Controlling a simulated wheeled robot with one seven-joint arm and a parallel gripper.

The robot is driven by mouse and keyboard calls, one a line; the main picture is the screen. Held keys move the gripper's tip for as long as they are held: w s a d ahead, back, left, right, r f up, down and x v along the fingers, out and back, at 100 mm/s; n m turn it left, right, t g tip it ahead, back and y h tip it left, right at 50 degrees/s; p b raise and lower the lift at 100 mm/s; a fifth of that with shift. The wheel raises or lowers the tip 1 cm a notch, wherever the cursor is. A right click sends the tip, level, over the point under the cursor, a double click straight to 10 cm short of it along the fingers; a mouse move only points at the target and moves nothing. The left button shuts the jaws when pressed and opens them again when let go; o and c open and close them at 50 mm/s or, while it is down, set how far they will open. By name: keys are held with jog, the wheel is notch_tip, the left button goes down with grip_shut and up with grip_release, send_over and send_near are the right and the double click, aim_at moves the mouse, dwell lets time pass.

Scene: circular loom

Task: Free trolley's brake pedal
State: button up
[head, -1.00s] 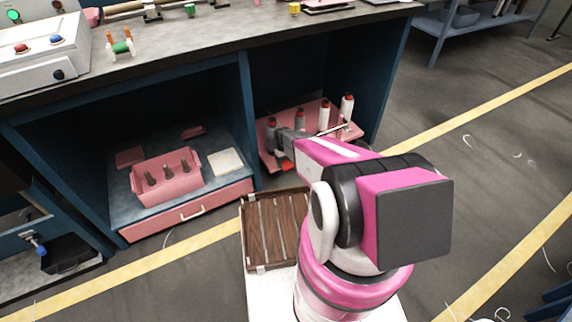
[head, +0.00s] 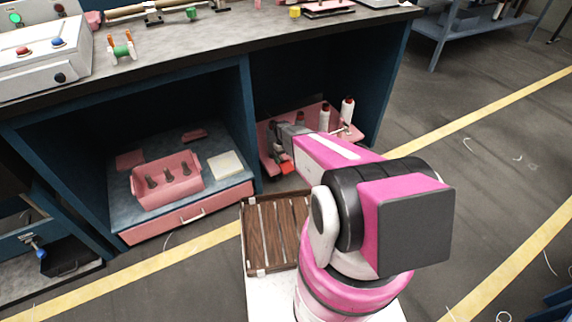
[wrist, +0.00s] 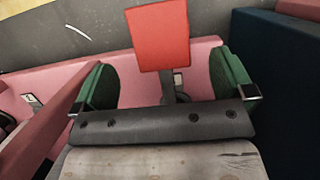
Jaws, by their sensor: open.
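The pink trolley (head: 266,156) stands in the right bay under the bench and carries several white spools with red tops. Its red brake pedal (head: 287,168) shows low at its front, partly beside my gripper (head: 277,150). In the wrist view the red pedal (wrist: 158,37) is a flat plate on a dark stem. My gripper (wrist: 164,82) is open there, with one green-padded finger on each side of the stem and clear gaps between. The pedal plate lies just beyond the fingertips. I cannot tell its height relative to them.
A slatted wooden tray (head: 275,232) lies on my base. The left bay holds a drawer unit (head: 187,219) with a pink caddy (head: 167,181). A blue panel (head: 251,125) divides the bays. Open floor (head: 455,140) lies to the right.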

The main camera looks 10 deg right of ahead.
aim_at(286, 165)
jog(key=shift+v, duration=2.55)
jog(key=f+t, duration=0.1)
jog(key=f, duration=0.2)
jog(key=s+f+t, duration=0.1)
jog(key=f, duration=0.2)
jog(key=f+y, duration=0.1)
jog(key=f, duration=0.3)
jog(key=shift+s+d+t, duration=0.3)
jog(key=shift+t, duration=0.1)
